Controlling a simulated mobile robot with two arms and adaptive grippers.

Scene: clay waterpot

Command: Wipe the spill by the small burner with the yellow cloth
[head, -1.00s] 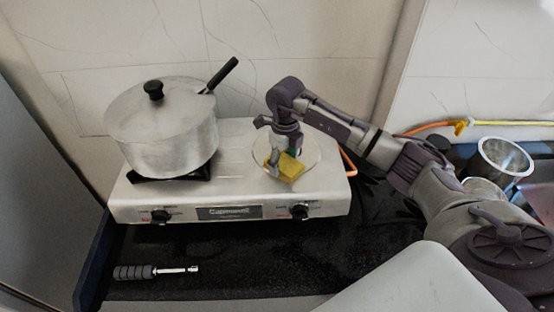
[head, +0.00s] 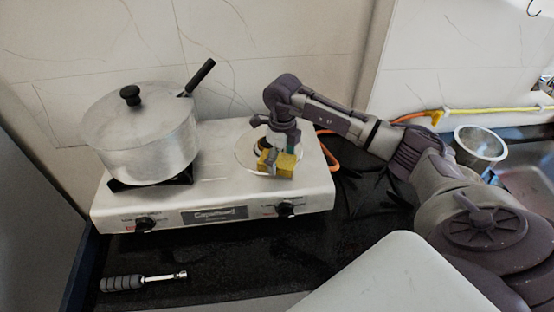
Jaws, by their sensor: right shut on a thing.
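The yellow cloth (head: 277,163) is a small bunched piece at the right side of the white two-burner stove (head: 215,190). My right gripper (head: 283,153) points down over the right burner and is shut on the cloth. The cloth is at the stove top, but I cannot tell whether it touches the surface. The small burner (head: 259,143) is mostly hidden behind the gripper and cloth. A pale rounded patch, perhaps the spill (head: 243,158), shows around the cloth; its edges are faint. My left gripper is not in view.
A grey-handled tool (head: 140,281) lies on the black counter in front. A metal cup (head: 480,148) stands at the right. An orange hose (head: 335,160) runs behind the stove.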

